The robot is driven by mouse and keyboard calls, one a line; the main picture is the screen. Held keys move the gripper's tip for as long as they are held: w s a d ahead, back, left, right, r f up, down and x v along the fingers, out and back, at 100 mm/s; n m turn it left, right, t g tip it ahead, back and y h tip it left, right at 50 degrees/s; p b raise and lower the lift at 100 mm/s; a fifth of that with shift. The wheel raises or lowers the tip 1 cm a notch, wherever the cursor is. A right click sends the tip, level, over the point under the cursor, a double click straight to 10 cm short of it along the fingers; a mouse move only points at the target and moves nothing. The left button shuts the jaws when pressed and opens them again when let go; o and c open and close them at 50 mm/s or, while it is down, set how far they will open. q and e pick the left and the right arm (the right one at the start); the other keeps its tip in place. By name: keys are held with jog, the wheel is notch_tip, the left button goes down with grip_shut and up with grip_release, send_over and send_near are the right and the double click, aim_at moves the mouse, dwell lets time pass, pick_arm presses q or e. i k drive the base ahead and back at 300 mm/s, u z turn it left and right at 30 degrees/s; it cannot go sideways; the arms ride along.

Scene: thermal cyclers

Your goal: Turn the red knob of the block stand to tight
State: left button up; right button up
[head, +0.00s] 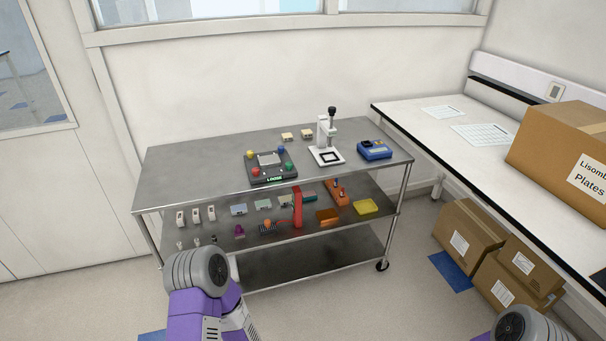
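The block stand (271,182) is a dark grey base with a light square block (268,159) in its middle. It stands on the top shelf of the steel cart, left of centre. The red knob (256,172) is at its front left corner. A yellow knob (250,154), a blue knob (281,150) and a green knob (289,167) sit at the other corners. A sign on the front edge reads LOOSE. Purple and grey links of my arms show at the bottom, well short of the stand. Neither gripper's fingers are visible.
On the cart (205,160), a white press (326,139) and a blue device (374,150) stand right of the block stand. Small beige blocks (287,136) lie behind. The top's left part is clear. The middle shelf is crowded. A white bench (440,142) and cardboard boxes (467,235) are at right.

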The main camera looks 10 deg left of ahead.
aim_at(255, 170)
jog(key=z, duration=0.1)
jog(key=i, duration=0.85)
jog(key=u, duration=0.4)
